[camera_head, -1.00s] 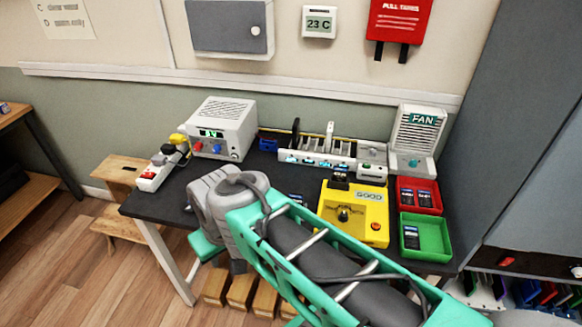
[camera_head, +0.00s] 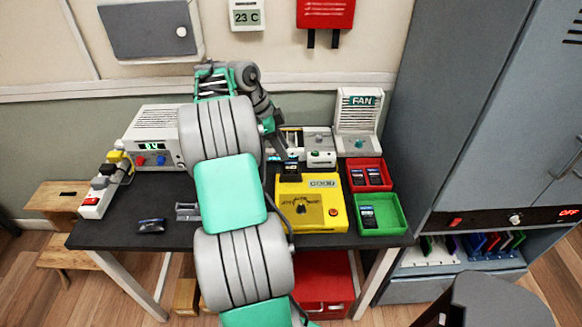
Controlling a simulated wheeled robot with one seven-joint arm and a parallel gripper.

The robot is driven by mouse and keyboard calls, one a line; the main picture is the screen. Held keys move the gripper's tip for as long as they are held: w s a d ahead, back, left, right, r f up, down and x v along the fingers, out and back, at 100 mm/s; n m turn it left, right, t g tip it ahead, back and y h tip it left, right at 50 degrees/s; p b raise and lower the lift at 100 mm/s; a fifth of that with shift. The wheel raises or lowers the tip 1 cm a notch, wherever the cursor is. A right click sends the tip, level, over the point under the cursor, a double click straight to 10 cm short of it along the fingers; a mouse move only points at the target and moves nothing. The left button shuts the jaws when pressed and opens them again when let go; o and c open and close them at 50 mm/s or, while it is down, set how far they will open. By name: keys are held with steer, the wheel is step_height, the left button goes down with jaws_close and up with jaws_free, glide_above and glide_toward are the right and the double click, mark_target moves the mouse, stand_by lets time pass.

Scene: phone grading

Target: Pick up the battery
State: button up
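Several dark flat pieces that look like batteries or phones are in view; I cannot tell which. One dark piece (camera_head: 152,225) lies on the table's front left. Two lie in the red tray (camera_head: 384,186) and one or more in the green tray (camera_head: 401,228). The yellow tester (camera_head: 331,225) has a dial and a black holder (camera_head: 291,168) at its back edge; I cannot tell whether a battery sits in it. My gripper (camera_head: 281,149) points down just behind that holder. Its fingers are small and dark, so their opening and contact are unclear.
The power supply (camera_head: 148,122) and power strip (camera_head: 97,197) stand at the left. The fan unit (camera_head: 357,122) stands at the back right. A small grey holder (camera_head: 188,211) sits left of my arm. Dark tabletop is free at the front left. A tall grey cabinet (camera_head: 467,110) bounds the right.

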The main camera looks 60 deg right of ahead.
mark_target(291, 164)
steer(key=x, duration=0.7)
steer(key=shift+f+b, duration=0.3)
steer(key=shift+f, duration=0.05)
steer(key=shift+c, duration=0.3)
jaws_close()
